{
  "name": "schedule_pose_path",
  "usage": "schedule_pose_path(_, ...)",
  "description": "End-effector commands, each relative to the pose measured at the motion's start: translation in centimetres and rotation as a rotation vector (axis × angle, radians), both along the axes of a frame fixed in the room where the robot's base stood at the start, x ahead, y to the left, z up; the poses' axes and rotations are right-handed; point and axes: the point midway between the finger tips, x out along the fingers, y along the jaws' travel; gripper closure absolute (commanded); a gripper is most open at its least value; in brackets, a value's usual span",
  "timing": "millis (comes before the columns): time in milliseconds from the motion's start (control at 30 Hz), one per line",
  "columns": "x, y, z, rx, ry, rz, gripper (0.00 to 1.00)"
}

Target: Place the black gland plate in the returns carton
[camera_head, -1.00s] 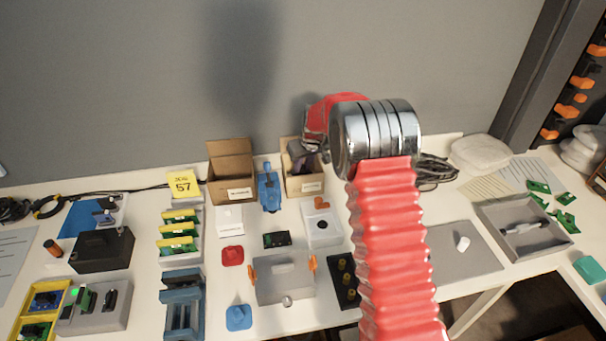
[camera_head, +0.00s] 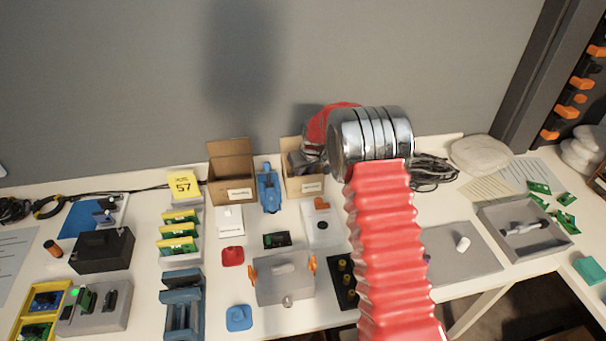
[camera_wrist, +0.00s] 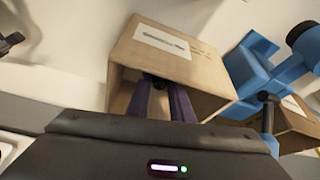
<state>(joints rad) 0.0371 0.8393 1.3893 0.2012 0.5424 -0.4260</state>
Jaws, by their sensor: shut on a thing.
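My gripper (camera_wrist: 160,92) reaches into the mouth of the right-hand open carton (camera_wrist: 195,68), its purple-dark fingers close together. It is shut on a dark thing (camera_wrist: 153,78) at the fingertips, mostly hidden; I cannot tell its shape. In the head view the same carton (camera_head: 307,188) stands at the back, and my gripper (camera_head: 298,162) is at its top. The left carton (camera_head: 231,190) stands open beside it. Both labels are too small to read surely. A black plate with brass fittings (camera_head: 343,284) lies on the table, partly behind my arm.
A blue device (camera_head: 268,188) stands between the cartons, close to my gripper's side. A white box (camera_head: 229,220), a grey fixture (camera_head: 284,285) and a grey tray (camera_head: 560,238) are on the table. The wall is just behind the cartons.

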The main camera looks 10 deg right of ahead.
Motion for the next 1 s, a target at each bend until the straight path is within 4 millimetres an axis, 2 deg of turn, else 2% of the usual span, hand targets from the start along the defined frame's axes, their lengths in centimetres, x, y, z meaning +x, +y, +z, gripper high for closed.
schedule_pose_path(67,0.0,0.0,-0.2,0.000,0.000,0.000,1.00)
schedule_pose_path(100,0.0,0.0,-0.2,0.000,0.000,0.000,0.78)
schedule_pose_path(333,0.0,0.0,-0.2,0.000,0.000,0.000,0.62)
schedule_pose_path(733,-0.1,0.0,0.4,0.000,-0.001,0.000,0.61)
schedule_pose_path(1000,-1.2,-0.3,3.2,-0.001,-0.002,0.001,0.61)
